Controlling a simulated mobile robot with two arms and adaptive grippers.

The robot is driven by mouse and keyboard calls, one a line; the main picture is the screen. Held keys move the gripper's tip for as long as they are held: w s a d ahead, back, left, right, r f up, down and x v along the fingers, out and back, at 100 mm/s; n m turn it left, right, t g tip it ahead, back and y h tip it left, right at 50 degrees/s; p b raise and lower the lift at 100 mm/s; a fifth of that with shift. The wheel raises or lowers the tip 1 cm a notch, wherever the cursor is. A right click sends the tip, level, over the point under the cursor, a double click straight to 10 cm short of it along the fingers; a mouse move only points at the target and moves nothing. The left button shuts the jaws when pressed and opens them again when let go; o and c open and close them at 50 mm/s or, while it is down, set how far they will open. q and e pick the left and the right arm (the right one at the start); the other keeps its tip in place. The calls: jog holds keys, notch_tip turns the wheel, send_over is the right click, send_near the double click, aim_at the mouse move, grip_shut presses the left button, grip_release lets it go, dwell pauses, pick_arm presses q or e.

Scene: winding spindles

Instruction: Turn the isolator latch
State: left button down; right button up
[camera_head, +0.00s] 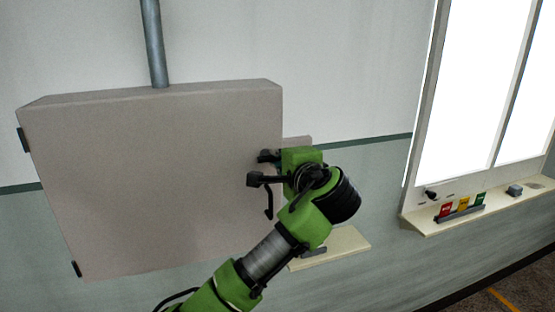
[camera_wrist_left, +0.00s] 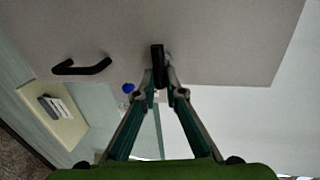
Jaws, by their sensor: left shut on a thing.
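The isolator cabinet is a large grey box (camera_head: 140,180) on the wall. Its door face also fills the top of the left wrist view (camera_wrist_left: 210,40). The latch is a short black bar (camera_wrist_left: 157,58) near the door's edge. My left gripper (camera_head: 261,168) is at the cabinet's right side. In the left wrist view my left gripper (camera_wrist_left: 160,78) is shut on the latch, with a fingertip on each side of it. The gripper mostly hides the latch in the head view. A black door handle (camera_head: 269,205) is just below the gripper, apart from it. My right gripper is not in view.
A cream shelf (camera_head: 345,243) is on the wall below and right of the cabinet, close to my left arm. A bright window (camera_head: 475,80) with a ledge (camera_head: 430,226) holding small red, yellow and green items is at the right. A grey pipe (camera_head: 153,40) rises from the cabinet.

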pick_arm(q)
jog(key=c, duration=2.1)
grip_release()
jog(key=shift+d, duration=0.1)
jog(key=v, duration=1.2)
jog(key=shift+f, duration=0.1)
